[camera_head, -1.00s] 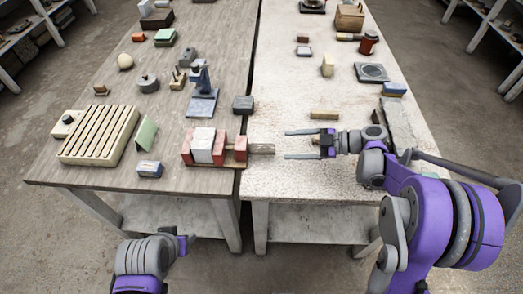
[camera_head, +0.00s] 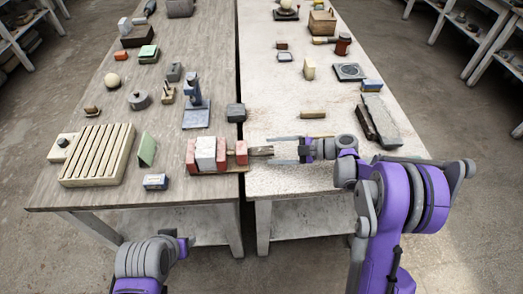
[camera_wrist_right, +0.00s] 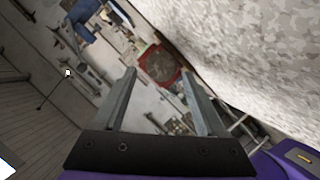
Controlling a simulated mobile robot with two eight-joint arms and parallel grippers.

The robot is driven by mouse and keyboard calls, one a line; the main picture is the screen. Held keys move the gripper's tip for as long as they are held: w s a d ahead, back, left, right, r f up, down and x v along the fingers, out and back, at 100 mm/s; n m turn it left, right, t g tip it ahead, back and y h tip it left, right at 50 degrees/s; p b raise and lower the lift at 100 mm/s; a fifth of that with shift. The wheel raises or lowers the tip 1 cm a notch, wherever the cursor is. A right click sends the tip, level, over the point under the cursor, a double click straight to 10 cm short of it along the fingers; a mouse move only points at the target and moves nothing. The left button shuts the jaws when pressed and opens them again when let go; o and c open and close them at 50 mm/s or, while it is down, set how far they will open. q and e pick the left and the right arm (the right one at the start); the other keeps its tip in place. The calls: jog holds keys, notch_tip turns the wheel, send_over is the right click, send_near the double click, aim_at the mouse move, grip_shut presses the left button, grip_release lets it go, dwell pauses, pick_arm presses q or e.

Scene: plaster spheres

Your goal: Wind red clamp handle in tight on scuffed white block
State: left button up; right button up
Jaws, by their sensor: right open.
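The red clamp (camera_head: 241,153) stands near the front right corner of the left table. The scuffed white block (camera_head: 206,153) sits between its red parts. The clamp's brownish handle (camera_head: 260,151) sticks out to the right over the table gap. My right gripper (camera_head: 270,150) is open and level, its fingertips on either side of the handle's outer end, with nothing gripped. In the right wrist view the round handle end (camera_wrist_right: 160,64) shows against red, between the open fingers (camera_wrist_right: 159,72).
A tan bar (camera_head: 313,114) lies behind my right gripper. The right table's front is mostly clear.

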aim_at(261, 151)
jog(key=x, duration=0.5)
grip_shut()
dwell(0.3)
